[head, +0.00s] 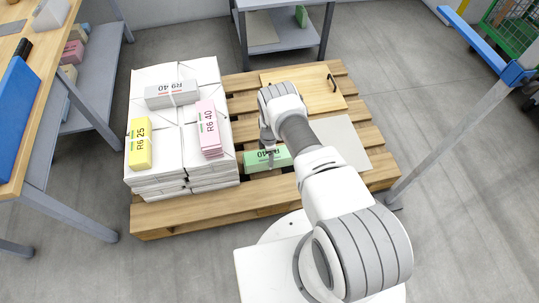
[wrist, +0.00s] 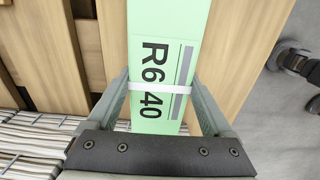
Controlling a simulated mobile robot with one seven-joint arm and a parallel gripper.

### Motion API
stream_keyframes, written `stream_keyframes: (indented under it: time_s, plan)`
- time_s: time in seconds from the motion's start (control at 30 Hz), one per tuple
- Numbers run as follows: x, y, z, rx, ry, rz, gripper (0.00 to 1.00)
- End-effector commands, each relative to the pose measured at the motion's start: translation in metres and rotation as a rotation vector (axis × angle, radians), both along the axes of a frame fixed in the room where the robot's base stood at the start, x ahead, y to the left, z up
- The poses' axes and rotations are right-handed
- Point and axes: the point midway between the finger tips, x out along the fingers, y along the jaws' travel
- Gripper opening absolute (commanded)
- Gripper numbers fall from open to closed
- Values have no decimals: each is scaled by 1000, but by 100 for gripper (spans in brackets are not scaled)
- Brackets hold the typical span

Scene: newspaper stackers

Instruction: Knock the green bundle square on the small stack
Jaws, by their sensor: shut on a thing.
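The green bundle (head: 262,161), with a white band and an "R6 40" label, is beside the right side of the white newspaper stack, low over the pallet. My gripper (head: 268,152) is shut on it. In the wrist view the green bundle (wrist: 165,35) lies between the two fingers, across the white band. I cannot tell whether it touches the pallet. The white stack (head: 160,97) stands on the pallet's left part. A grey (head: 171,93), a pink (head: 211,128) and a yellow bundle (head: 140,145) lie on top. No separate small stack is clearly visible.
The wooden pallet (head: 185,219) also carries a wooden board with a black handle (head: 300,88) and a flat grey sheet (head: 345,142), partly behind my arm. A workbench (head: 55,110) stands left, a shelf table (head: 283,37) behind, and a blue-topped frame (head: 478,42) right.

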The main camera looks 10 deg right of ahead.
Motion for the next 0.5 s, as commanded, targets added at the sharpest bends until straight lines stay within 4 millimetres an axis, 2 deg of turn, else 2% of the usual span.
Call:
stream_keyframes:
  time_s: [0.5]
  plan:
    - [2, 10, 1, 0, -3, 2, 0]
